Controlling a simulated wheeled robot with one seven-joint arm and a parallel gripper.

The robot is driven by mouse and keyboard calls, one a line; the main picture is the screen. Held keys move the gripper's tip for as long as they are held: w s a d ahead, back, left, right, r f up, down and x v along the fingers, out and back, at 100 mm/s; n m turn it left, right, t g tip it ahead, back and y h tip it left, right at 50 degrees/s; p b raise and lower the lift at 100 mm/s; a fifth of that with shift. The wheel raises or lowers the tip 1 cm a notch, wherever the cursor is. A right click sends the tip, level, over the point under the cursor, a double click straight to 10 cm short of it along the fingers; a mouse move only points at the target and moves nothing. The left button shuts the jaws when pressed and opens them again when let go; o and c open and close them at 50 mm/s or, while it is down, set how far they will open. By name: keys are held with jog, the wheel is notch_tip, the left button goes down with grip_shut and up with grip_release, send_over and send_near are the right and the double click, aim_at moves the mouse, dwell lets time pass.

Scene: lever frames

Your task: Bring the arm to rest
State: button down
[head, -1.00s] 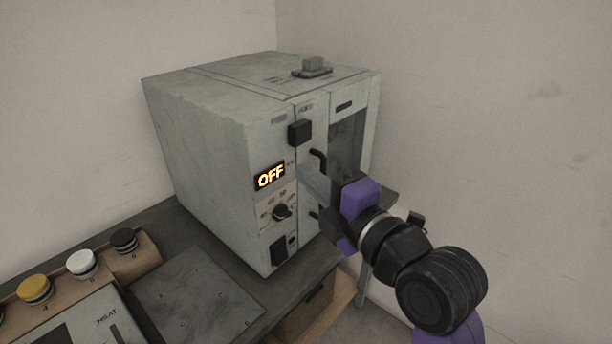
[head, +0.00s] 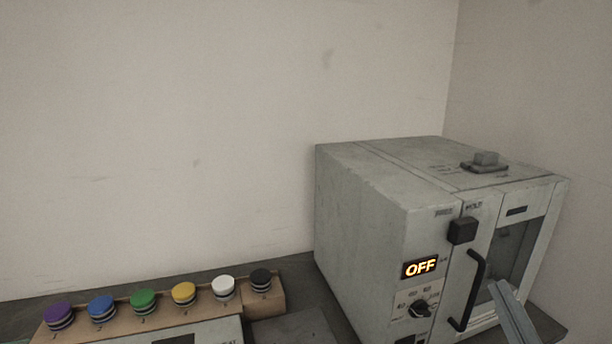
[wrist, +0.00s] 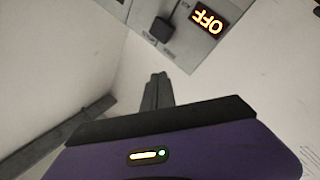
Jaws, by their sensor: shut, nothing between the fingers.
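My gripper (head: 500,288) shows only as grey fingers at the lower right of the head view, in front of the machine's glass door. The fingers are together with nothing between them. In the wrist view the shut fingers (wrist: 157,80) stick out beyond my purple gripper body. A grey box-shaped machine (head: 365,215) stands in the corner, with an orange OFF display (head: 419,268). Its black curved handle (head: 472,291) is left of my fingers in the head view. Whether the fingers touch the door cannot be told. The rest of my arm is out of the head view.
A dark knob (head: 419,309) and a black block (head: 462,230) are on the machine's front. A grey switch block (head: 486,160) sits on its top. A wooden strip (head: 130,313) with several coloured buttons lies at lower left. Walls close in behind and at right.

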jog(key=s+a+f+m+g+y, duration=0.1)
jog(key=s+a+f+m+g, duration=0.2)
jog(key=s+f, duration=0.8)
jog(key=s+a+f+m+g, duration=0.3)
jog(key=s+f, duration=0.8)
jog(key=s, duration=0.8)
jog(key=shift+s+f+m+y, duration=0.35)
jog(key=shift+s+m+y, duration=0.05)
jog(key=shift+m, duration=0.3)
